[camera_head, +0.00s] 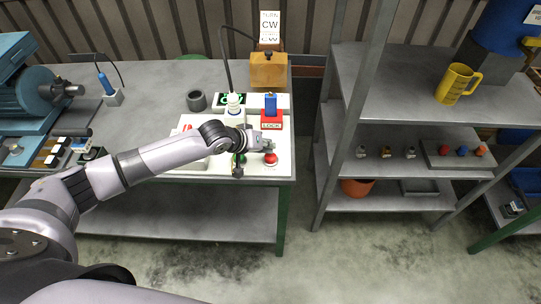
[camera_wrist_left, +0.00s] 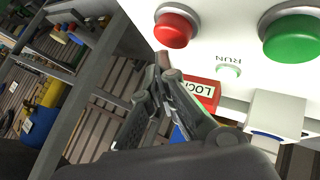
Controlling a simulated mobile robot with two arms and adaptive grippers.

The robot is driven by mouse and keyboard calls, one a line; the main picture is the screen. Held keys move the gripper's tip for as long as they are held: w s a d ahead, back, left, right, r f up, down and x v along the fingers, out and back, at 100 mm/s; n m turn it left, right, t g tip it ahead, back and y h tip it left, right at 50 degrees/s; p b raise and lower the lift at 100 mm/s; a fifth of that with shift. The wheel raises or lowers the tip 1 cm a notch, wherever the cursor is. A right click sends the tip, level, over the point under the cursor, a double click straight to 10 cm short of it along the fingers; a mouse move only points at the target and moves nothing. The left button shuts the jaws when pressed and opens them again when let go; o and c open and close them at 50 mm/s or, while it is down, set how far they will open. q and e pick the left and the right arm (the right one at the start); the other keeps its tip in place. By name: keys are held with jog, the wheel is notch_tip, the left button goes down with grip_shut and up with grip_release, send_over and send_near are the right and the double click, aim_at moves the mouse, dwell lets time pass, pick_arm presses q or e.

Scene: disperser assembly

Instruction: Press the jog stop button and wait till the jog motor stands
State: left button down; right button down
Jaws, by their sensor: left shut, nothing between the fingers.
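The red button (camera_head: 271,158) sits on the white control panel (camera_head: 284,148) on the bench; it shows large in the left wrist view (camera_wrist_left: 174,28). A green button (camera_wrist_left: 292,38) is beside it, with a small RUN lamp (camera_wrist_left: 229,72) between and below them in that view. My left gripper (camera_head: 268,146) is shut and empty over the panel. Its fingertips (camera_wrist_left: 162,66) are close to the red button's edge; I cannot tell whether they touch. The arm hides part of the panel. My right gripper is not in view.
A red LOCK block with a blue piece (camera_head: 270,103) stands behind the gripper, also in the wrist view (camera_wrist_left: 203,92). A dark cup (camera_head: 196,101) and orange box (camera_head: 268,70) are on the bench. A metal shelf (camera_head: 400,95) stands to the right across a floor gap.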

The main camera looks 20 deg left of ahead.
aim_at(268, 155)
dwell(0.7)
pick_arm(q)
jog(key=shift+f, duration=0.4)
jog(key=shift+s+f+b, duration=0.1)
jog(key=shift+f+b, duration=0.3)
jog(key=shift+f, duration=0.6)
dwell(0.9)
jog(key=shift+r, duration=0.15)
jog(key=shift+r+p, duration=1.2)
jog(key=shift+p, duration=0.15)
jog(key=shift+r, duration=0.15)
notch_tip(268, 155, up, 5)
jog(key=p, duration=0.5)
